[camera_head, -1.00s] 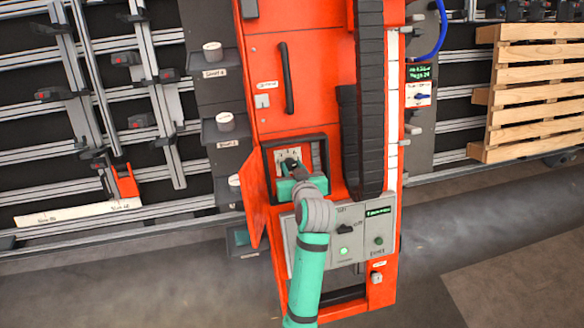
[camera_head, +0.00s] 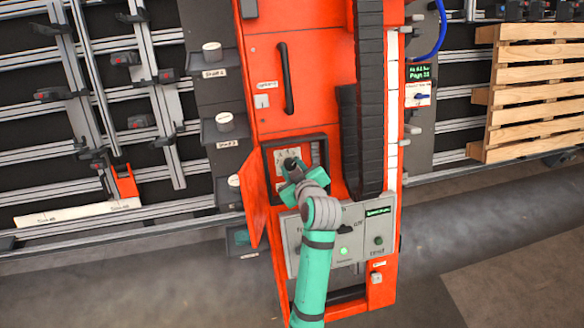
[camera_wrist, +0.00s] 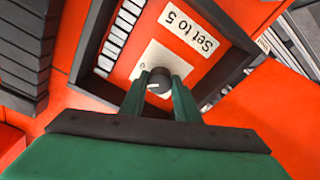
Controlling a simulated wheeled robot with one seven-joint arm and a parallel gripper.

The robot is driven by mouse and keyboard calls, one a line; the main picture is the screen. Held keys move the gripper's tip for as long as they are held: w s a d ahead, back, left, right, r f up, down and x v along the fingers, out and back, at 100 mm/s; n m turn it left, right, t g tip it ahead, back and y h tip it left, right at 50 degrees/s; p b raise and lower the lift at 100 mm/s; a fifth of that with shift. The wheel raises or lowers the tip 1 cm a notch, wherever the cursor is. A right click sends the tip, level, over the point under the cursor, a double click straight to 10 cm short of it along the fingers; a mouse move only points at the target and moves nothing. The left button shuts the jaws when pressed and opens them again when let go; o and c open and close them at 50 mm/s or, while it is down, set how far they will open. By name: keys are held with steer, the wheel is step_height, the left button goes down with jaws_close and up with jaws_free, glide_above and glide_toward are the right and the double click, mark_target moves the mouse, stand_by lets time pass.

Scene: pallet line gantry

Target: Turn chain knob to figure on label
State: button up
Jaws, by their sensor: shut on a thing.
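The chain knob (camera_wrist: 158,79) is a dark round knob with a pale pointer mark, on a white dial plate (camera_wrist: 166,60) inside a recessed box. A label reading "Set to 5" (camera_wrist: 188,29) is beside the plate and appears upside down in the wrist view. My gripper (camera_wrist: 159,88) is shut on the knob, one green finger on each side. In the head view my gripper (camera_head: 291,172) reaches into the dark-framed box, and the knob is mostly hidden there. The dial figures are mostly covered or too small to read.
An open orange door (camera_head: 254,200) stands left of the box. A row of white-faced parts (camera_wrist: 118,35) lines one inside wall. Below is a grey control panel (camera_head: 295,240) with a lit green button. A black cable chain (camera_head: 369,100) runs on the right.

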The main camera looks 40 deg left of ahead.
steer(key=shift+n, duration=1.2)
steer(key=o, duration=1)
steer(key=shift+o, duration=0.2)
steer(key=shift+d, duration=0.1)
steer(key=v, duration=1)
steer(key=shift+d+r, duration=0.2)
steer(key=shift+d, duration=0.1)
steer(key=shift+s, duration=0.15)
